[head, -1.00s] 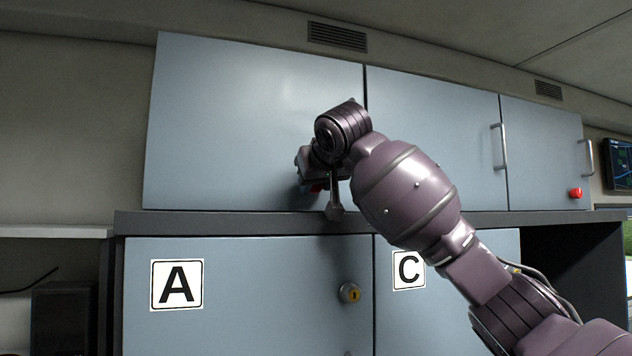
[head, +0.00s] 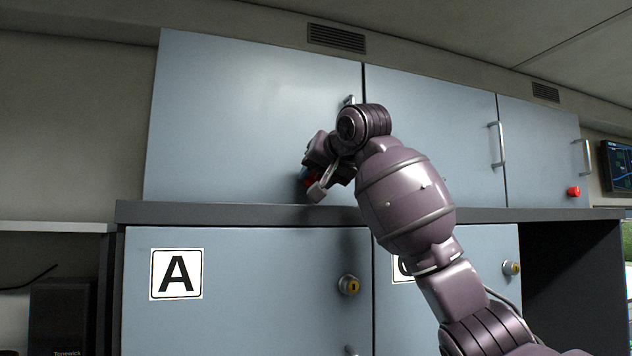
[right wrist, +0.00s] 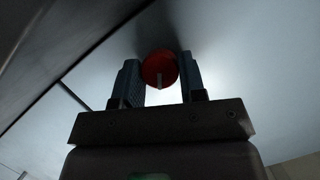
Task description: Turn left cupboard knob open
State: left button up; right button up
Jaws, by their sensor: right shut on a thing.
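The left upper cupboard door (head: 230,120) is a grey-blue panel, and it is closed. Its red knob (head: 310,182) is mostly hidden behind my right gripper (head: 307,177) in the head view. The right gripper is shut on the knob. My left gripper is not in view.
A dark ledge (head: 250,214) runs just under the upper doors. Below it are door A (head: 230,300), with a lock (head: 348,285), and another door partly behind my arm. At the right, another red knob (head: 573,191) sits on a closed upper door.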

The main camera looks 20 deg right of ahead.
jog(key=shift+m+y+b, duration=0.3)
jog(key=shift+m+y, duration=0.4)
jog(key=shift+m, duration=0.3)
jog(key=shift+f+m+t+y, duration=0.1)
jog(key=shift+m+t+y, duration=0.2)
jog(key=shift+m+y, duration=0.5)
jog(key=m, duration=0.2)
jog(key=m+t+y, duration=0.1)
jog(key=m, duration=0.1)
jog(key=shift+d+m+t, duration=0.2)
jog(key=shift+m+t, duration=0.1)
jog(key=shift+m, duration=0.1)
jog(key=o, duration=0.9)
jog(key=shift+f, duration=0.1)
jog(key=shift+s, duration=0.1)
